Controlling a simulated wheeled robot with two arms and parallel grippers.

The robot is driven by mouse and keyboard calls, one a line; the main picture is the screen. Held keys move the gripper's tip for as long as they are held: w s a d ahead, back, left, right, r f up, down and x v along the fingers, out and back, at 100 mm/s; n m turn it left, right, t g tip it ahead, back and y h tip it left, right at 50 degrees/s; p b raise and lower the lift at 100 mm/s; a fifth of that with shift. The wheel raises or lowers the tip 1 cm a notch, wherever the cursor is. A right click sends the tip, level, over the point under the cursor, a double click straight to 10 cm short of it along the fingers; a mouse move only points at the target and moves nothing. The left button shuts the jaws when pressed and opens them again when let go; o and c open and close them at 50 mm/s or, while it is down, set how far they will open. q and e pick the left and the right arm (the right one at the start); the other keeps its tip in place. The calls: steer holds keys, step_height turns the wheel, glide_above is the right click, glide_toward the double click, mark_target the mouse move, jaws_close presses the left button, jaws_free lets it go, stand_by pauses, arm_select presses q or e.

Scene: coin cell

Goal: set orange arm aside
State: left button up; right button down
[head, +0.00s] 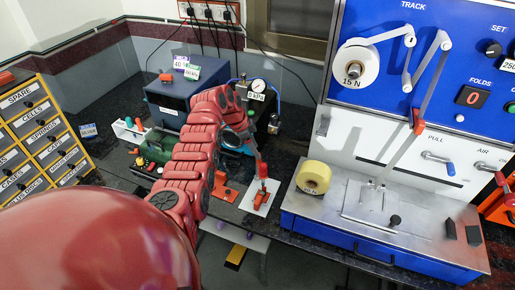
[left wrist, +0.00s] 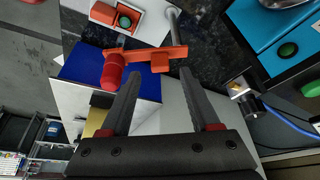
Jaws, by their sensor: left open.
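The orange arm (head: 262,198) sits on a small pale plate at the bench's front edge, with a red knob (head: 262,171) standing up. In the left wrist view, the orange arm (left wrist: 138,52) is a bar with a red knob (left wrist: 112,70) at its left end and a block near its right. A metal rod (left wrist: 173,25) rises beside it. My left gripper (left wrist: 160,75) is open and empty. In the picture its fingertips flank the block; I cannot tell the distance. In the head view, my left gripper (head: 254,150) is above the plate, partly hidden by its wrist.
An orange box with a green button (head: 227,193) is left of the plate. A yellow roll (head: 313,177) and the large blue winding machine (head: 370,245) stand to the right. A pressure gauge (head: 258,85) and a blue box (head: 185,90) are behind. Labelled drawers (head: 45,135) are far left.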

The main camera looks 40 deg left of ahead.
mark_target(260, 163)
arm_select(q)
steer(key=shift+x, duration=1.45)
jaws_close()
stand_by(0.5)
